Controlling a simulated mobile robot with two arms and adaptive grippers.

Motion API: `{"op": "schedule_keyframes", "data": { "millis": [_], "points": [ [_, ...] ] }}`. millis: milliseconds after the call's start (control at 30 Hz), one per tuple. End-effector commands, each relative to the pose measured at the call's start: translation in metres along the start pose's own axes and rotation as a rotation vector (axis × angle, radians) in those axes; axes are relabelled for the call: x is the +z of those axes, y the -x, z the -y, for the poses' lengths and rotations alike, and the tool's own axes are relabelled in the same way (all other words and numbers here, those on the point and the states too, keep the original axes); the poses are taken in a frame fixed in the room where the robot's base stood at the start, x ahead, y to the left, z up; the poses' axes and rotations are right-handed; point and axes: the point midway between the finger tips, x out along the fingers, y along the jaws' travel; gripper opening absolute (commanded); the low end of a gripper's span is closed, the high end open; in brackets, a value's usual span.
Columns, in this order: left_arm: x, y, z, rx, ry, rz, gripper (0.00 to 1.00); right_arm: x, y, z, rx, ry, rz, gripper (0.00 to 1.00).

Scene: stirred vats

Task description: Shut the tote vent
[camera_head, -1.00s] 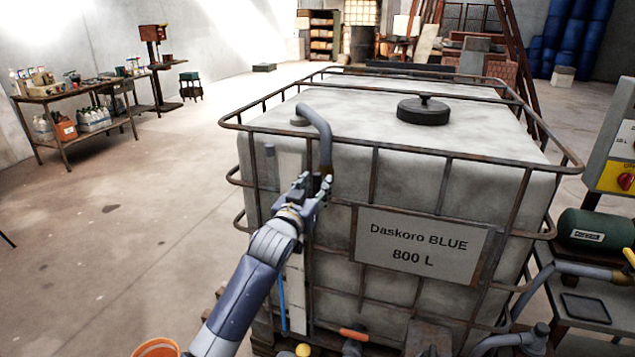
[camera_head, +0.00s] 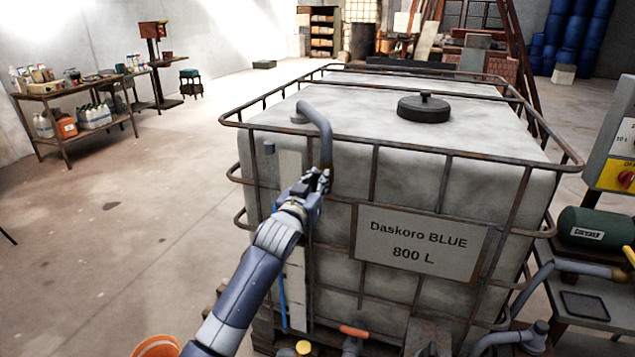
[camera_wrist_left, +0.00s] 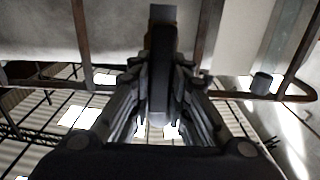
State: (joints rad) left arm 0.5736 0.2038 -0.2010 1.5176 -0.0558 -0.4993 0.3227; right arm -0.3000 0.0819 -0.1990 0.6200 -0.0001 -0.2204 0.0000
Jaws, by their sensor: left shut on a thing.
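The tote (camera_head: 455,180) is a large whitish tank in a rusty cage with a "Daskoro BLUE 800 L" plate (camera_head: 420,243). Its vent (camera_head: 318,118) is a grey bent pipe that rises from the top near the left corner and curves down over the front edge to a brownish end. My left gripper (camera_head: 319,182) is at that lower end, shut on a part of the vent. In the left wrist view a dark bar (camera_wrist_left: 160,90) lies between the fingers; most of the held part is hidden. My right gripper is not in view.
A round black lid (camera_head: 423,109) sits on the tote top. Cage bars (camera_head: 372,175) run close to my left gripper. A small grey cap (camera_head: 269,147) stands left of the vent. An orange bucket (camera_head: 156,347) is at bottom left.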

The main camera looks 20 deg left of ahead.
Motion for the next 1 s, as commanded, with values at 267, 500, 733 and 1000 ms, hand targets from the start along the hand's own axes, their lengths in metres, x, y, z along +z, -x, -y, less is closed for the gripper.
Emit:
{"op": "schedule_keyframes", "data": {
  "millis": [267, 500, 733, 1000],
  "points": [
    [-0.001, 0.000, -0.001, 0.000, -0.091, 0.000, 0.00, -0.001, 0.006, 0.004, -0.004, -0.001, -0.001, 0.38],
    [-0.002, 0.000, -0.003, 0.000, -0.278, 0.001, 0.00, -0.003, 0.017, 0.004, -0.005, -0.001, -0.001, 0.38],
    [0.000, 0.000, -0.006, 0.000, -0.497, 0.001, 0.00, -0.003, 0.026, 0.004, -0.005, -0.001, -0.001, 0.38],
    [0.002, 0.000, -0.008, -0.001, -0.754, 0.001, 0.00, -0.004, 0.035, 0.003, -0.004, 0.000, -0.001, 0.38]
  ]
}}
